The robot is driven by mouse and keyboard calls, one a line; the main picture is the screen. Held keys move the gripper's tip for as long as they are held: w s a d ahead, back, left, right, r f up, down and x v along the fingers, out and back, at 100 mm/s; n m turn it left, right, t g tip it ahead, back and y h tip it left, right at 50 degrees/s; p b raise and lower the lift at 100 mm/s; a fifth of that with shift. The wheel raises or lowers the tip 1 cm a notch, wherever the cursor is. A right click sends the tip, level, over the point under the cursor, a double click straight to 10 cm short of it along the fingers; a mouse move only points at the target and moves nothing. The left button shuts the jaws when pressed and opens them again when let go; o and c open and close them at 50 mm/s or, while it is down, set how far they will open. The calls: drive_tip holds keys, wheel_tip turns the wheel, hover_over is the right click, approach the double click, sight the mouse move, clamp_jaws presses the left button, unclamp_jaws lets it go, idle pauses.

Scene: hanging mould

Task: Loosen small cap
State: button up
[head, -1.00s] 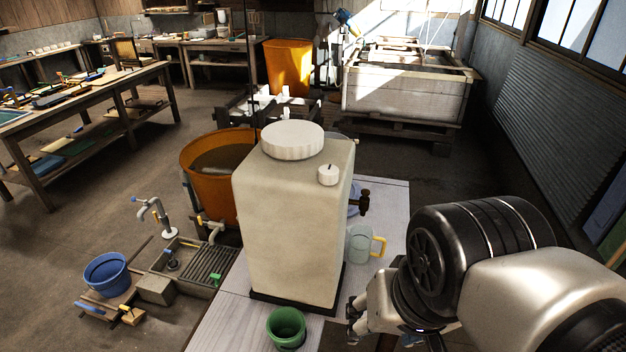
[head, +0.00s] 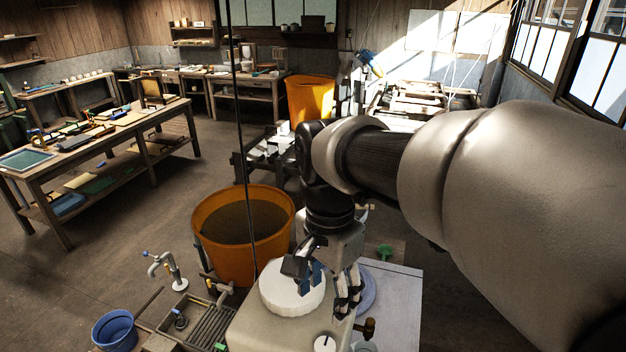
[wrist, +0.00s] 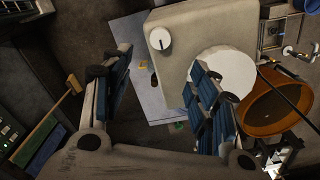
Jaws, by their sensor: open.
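The small white cap (head: 324,343) sits on top of the pale tank (head: 262,328), at the lower edge of the head view. The small cap also shows in the wrist view (wrist: 160,39), standing on the tank top (wrist: 182,20). A large white lid (head: 291,288) is beside it, partly hidden by my gripper in both views. My gripper (head: 327,288) is open and empty above the tank, near the large lid. In the wrist view its blue-padded fingers (wrist: 160,95) are spread wide, with the small cap beyond them and between them.
An orange tub (head: 243,262) of dark liquid stands just left of the tank. A pale table (head: 398,300) extends to the right, with a brown-handled tap (head: 366,328) by the tank. A thin dark cord (head: 240,130) hangs down past the tub.

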sight(325, 346)
wheel_tip(325, 346, down, 16)
drive_tip(key=shift+w+f+b, duration=0.1)
drive_tip(key=shift+b, duration=0.85)
drive_tip(key=shift+c, duration=0.4)
drive_tip(key=c, duration=1)
